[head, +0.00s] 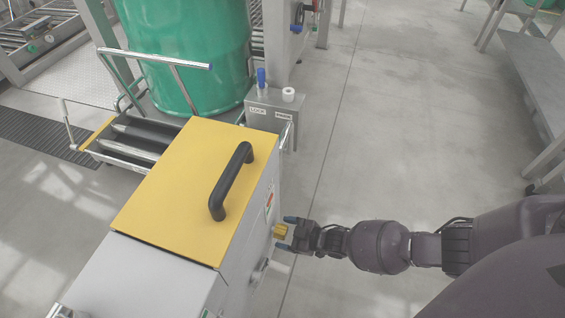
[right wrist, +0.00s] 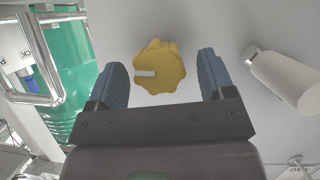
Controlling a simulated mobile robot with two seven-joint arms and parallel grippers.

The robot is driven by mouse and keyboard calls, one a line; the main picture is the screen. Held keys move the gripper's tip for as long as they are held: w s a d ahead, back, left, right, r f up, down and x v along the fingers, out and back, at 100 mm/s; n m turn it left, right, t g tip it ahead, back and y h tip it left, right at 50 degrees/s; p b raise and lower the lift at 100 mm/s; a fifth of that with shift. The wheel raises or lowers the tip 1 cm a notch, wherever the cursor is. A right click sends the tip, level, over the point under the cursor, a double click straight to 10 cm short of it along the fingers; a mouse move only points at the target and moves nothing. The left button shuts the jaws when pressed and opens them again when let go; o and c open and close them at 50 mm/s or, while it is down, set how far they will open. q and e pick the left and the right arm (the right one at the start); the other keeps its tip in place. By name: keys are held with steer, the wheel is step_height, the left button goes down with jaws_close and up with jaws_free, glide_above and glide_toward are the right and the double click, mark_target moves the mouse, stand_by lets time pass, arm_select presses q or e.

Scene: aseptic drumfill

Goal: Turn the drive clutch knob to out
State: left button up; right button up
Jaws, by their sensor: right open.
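The drive clutch knob (right wrist: 160,66) is yellow and lobed, with a pale pointer mark facing left in the right wrist view. It sits on the grey side panel of the yellow-topped machine, and shows small in the head view (head: 280,231). My right gripper (right wrist: 162,80) is open, with one blue finger on each side of the knob and a visible gap to each. In the head view my right gripper (head: 288,233) is at the machine's right side. Any labels around the knob are not readable. My left gripper is not in view.
A yellow lid (head: 185,185) with a black handle (head: 231,180) tops the machine. A white cylindrical lever (right wrist: 284,78) sticks out right of the knob in the right wrist view. A green drum (head: 190,50) stands behind. The floor (head: 370,150) to the right is clear.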

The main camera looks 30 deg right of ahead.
steer(key=shift+w+a+f, duration=0.15)
steer(key=shift+w+a, duration=0.05)
steer(key=shift+w, duration=0.2)
steer(key=c, duration=0.9)
steer(key=shift+s+a+n+t+h, duration=0.1)
steer(key=shift+n+t+h, duration=0.55)
steer(key=shift+n, duration=0.55)
steer(key=shift+n+t+h, duration=0.35)
steer(key=shift+n+t, duration=0.2)
steer(key=shift+n, duration=0.55)
